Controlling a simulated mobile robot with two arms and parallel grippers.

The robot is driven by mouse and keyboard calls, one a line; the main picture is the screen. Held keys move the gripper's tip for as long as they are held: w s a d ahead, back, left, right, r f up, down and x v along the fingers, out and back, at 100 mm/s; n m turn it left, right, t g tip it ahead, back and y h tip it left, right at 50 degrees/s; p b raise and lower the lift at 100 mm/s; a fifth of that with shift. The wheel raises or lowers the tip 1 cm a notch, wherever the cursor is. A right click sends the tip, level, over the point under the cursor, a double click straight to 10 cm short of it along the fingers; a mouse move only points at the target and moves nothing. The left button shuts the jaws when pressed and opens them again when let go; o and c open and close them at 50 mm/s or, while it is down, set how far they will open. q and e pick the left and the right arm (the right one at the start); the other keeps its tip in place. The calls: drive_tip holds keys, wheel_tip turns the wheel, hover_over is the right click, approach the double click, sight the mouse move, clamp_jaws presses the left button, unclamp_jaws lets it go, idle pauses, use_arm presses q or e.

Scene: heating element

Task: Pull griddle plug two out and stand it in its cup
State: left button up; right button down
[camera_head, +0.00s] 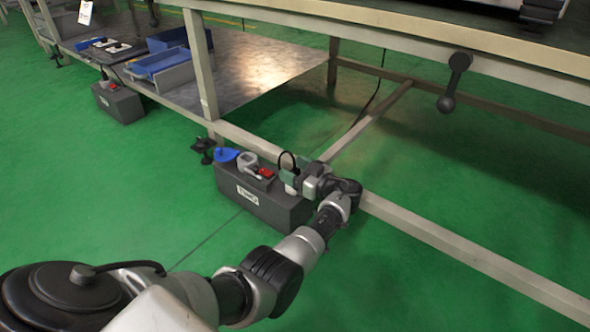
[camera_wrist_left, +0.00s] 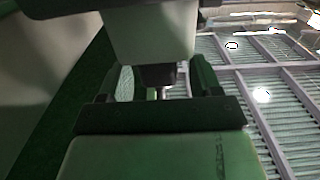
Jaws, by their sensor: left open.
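The dark box (camera_head: 262,203) with a white label stands on the green floor by the bench's lower rail. A pale plug (camera_head: 291,177) with a looping black cable (camera_head: 284,156) is at the right end of its top. A red switch (camera_head: 266,173) and a pale grey cup-like holder (camera_head: 247,161) are left of it. My left gripper (camera_head: 294,183) is at the plug, its fingers partly hidden. In the left wrist view the open gripper (camera_wrist_left: 162,80) has a finger on each side of a pale block with a dark lower end, probably the plug. Contact cannot be told. My right gripper is not in view.
A bench leg (camera_head: 200,65) and the lower rail (camera_head: 440,245) run close behind the box. A blue object (camera_head: 225,155) is at the box's left end. Another dark box (camera_head: 118,102) stands farther back left. Green floor is clear in front.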

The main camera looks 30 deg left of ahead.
use_arm(q)
drive_tip(key=shift+d, duration=0.1)
drive_tip(key=shift+d, duration=0.35)
drive_tip(key=d+p, duration=0.2)
drive_tip(key=d, duration=0.8)
drive_tip(key=shift+s, duration=0.45)
